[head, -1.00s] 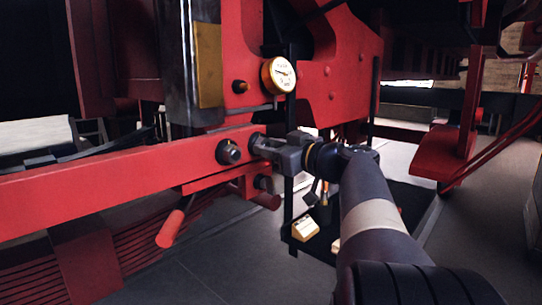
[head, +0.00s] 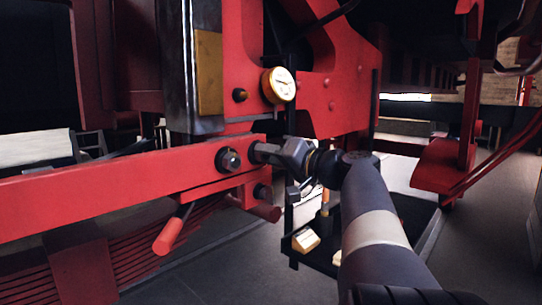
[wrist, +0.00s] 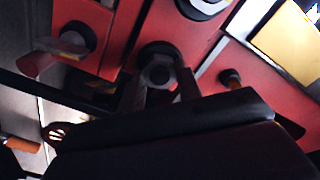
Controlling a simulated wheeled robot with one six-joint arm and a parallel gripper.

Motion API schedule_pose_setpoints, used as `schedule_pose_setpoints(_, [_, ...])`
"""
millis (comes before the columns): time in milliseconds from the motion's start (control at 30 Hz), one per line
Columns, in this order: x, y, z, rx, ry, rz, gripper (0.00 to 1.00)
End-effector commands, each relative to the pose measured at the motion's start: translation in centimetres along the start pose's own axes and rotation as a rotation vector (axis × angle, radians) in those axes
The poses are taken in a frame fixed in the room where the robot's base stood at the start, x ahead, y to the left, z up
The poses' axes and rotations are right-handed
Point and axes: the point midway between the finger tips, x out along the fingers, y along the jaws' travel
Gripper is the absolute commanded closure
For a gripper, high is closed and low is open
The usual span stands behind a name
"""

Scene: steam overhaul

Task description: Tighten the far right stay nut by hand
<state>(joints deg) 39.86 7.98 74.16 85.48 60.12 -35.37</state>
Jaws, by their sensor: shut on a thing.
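The far right stay nut (wrist: 157,73) is a dark hex nut on a round dark seat, on the red beam (head: 110,192). It shows between my two fingers in the wrist view. The wrist view looks tilted, and the lower part is dark.
A white-faced gauge (head: 279,85) and a small brass-coloured knob (head: 240,95) sit above the beam. Red-handled levers (head: 170,234) hang below it. Open floor lies at right.

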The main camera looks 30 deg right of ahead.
Motion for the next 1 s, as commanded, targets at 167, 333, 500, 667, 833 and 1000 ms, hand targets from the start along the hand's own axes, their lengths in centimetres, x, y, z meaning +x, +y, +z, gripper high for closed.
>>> schedule_pose_setpoints(167, [0.00, 0.01, 0.02, 0.170, -0.003, 0.002, 0.90])
schedule_pose_setpoints(333, [0.00, -0.02, -0.02, 0.332, -0.003, 0.002, 0.90])
schedule_pose_setpoints(500, [0.00, -0.03, -0.03, 0.494, -0.003, 0.002, 0.90])
schedule_pose_setpoints(667, [0.00, -0.03, -0.04, 0.646, -0.003, 0.003, 0.90])
schedule_pose_setpoints(833, [0.00, -0.05, -0.06, 0.808, -0.002, 0.003, 0.90])
schedule_pose_setpoints(1000, [0.00, -0.03, -0.05, 0.963, -0.002, 0.004, 0.90])
